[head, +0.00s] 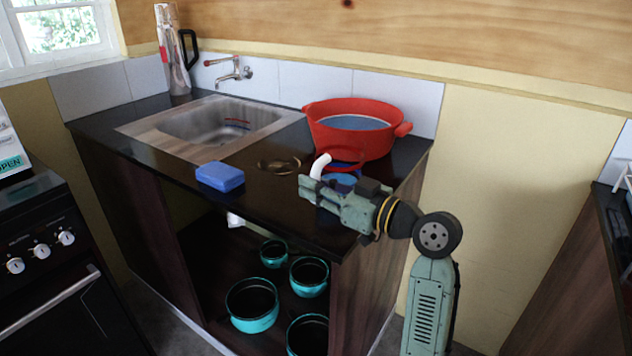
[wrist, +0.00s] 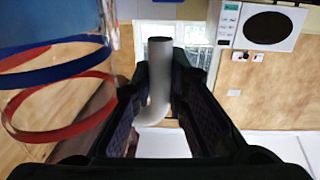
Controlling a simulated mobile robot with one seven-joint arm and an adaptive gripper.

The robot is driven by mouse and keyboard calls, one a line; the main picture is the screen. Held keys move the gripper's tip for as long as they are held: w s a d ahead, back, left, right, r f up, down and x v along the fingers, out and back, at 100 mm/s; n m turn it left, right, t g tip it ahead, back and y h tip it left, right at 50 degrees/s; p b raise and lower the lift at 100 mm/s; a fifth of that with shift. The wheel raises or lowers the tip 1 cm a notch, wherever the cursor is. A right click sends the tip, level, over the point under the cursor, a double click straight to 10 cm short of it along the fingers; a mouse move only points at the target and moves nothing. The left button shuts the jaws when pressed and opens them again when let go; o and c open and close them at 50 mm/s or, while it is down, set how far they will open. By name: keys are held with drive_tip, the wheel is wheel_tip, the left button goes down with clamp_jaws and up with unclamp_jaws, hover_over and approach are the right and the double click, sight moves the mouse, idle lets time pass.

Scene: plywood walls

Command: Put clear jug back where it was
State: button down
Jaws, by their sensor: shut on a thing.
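The clear jug (head: 343,180) is see-through with a red band, a blue band and a white curved handle (head: 321,164). My gripper (head: 308,188) is shut on this handle, at the right front of the black counter in the head view. In the wrist view, the handle (wrist: 158,88) sits between the two dark fingers of my gripper (wrist: 158,72). The jug's blue and red bands show at the left there (wrist: 52,73), and the rest of it is cut off. I cannot tell whether the jug touches the counter.
A red pot (head: 340,140) stands behind the jug. A blue sponge (head: 220,176) and a small brown dish-like thing (head: 279,165) lie to the left on the counter (head: 262,192). A sink (head: 215,122) and a tall flask (head: 171,55) are farther back. Several teal pots (head: 254,322) stand below.

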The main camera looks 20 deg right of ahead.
drive_tip(key=shift+f, duration=0.15)
drive_tip(key=c, duration=1.6)
unclamp_jaws()
drive_tip(key=shift+r, duration=0.25)
drive_tip(key=b+v, duration=0.4)
drive_tip(key=v, duration=0.8)
drive_tip(key=shift+f, duration=0.15)
